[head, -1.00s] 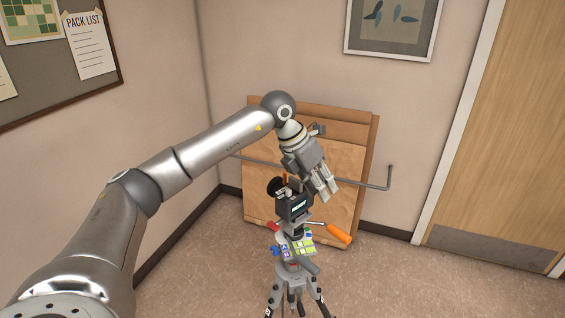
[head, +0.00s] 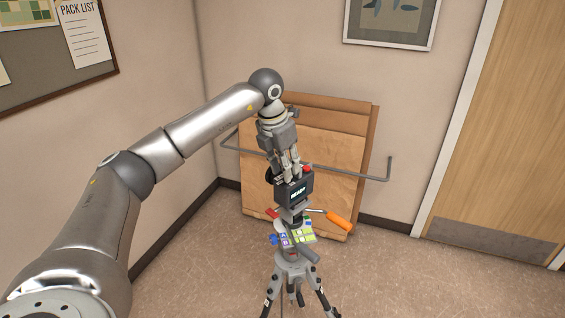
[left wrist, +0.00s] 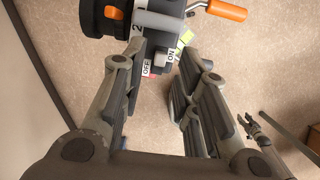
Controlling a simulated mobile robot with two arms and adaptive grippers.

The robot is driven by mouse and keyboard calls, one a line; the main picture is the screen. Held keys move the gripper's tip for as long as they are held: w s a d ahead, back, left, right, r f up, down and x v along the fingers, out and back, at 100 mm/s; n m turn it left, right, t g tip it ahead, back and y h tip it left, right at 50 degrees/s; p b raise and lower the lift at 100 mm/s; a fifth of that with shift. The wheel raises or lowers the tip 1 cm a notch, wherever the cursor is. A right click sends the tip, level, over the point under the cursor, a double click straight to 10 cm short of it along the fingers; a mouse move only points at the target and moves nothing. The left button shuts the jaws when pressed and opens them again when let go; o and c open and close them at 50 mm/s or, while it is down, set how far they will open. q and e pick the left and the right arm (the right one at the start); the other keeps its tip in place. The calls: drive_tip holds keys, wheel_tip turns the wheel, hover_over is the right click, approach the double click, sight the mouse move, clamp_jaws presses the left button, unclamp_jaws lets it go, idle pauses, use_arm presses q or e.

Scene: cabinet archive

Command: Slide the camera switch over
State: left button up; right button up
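The camera (head: 294,190) is a dark box on a tripod (head: 292,268), with a screen reading READY and a red knob (head: 307,168) on top. In the left wrist view, its grey top (left wrist: 162,22) carries OFF and ON labels (left wrist: 171,55), with a small grey slider between them, partly hidden. My left gripper (head: 287,172) points down at the camera's top. In the wrist view its fingers (left wrist: 157,95) stand apart, with nothing held between them and the labels beyond the gap. My right gripper (left wrist: 260,126) shows small at lower right, its fingers apart.
Colored notes (head: 303,234) hang on the tripod. Brown panels (head: 325,140) lean against the wall behind a grey rail (head: 375,178). A door (head: 510,140) is at right. The floor around is clear.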

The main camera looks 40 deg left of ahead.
use_arm(q)
drive_tip(key=shift+b+x, duration=0.35)
drive_tip(key=shift+x, duration=0.7)
drive_tip(key=shift+w+f, duration=0.1)
drive_tip(key=shift+f, duration=0.15)
